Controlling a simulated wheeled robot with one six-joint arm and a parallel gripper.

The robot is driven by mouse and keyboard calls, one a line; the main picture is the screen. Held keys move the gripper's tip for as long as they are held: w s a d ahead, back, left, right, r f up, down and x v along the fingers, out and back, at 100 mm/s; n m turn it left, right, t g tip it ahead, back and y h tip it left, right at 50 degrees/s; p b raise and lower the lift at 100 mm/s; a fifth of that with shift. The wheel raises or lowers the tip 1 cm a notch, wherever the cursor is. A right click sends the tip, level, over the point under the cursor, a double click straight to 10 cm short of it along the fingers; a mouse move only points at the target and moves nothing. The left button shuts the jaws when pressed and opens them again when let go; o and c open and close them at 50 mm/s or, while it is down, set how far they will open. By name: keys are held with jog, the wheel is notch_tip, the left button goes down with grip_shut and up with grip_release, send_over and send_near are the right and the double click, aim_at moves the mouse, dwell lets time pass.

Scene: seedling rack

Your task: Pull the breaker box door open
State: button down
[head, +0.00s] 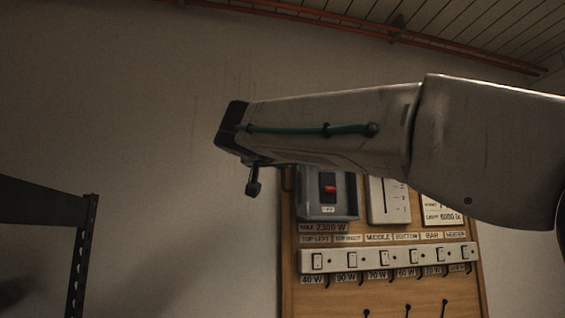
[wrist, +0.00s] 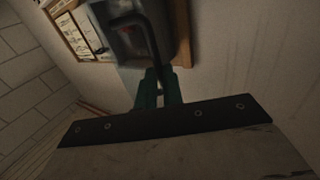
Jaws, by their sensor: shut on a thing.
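The breaker box (head: 327,200) is a grey case on the wooden board, with a red switch (head: 329,188) on a dark plate. My arm covers its top in the head view. In the wrist view the box (wrist: 130,45) is at the top centre. A dark bent handle (wrist: 153,42) reaches from it towards me. My gripper (wrist: 159,78) has green fingers, shut on the near end of this handle. I cannot tell from these frames how far the door stands open.
The wooden board (head: 345,297) also holds a row of labelled white switches (head: 385,258), a gauge panel (head: 390,199) and several dark hooks. A dark metal rack (head: 82,255) stands at the left. Orange pipes (head: 300,12) run along the ceiling. The wall left of the board is bare.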

jog(key=c, duration=1.8)
grip_release()
jog(key=shift+w+a+f, duration=0.15)
jog(key=shift+a+f, duration=0.05)
jog(key=shift+a, duration=0.2)
jog(key=shift+o, duration=1.4)
jog(key=shift+w+a+f, duration=0.1)
jog(key=shift+w+a, duration=0.05)
jog(key=shift+a, duration=0.1)
jog(key=shift+d, duration=0.2)
jog(key=shift+d, duration=0.1)
jog(key=v, duration=0.8)
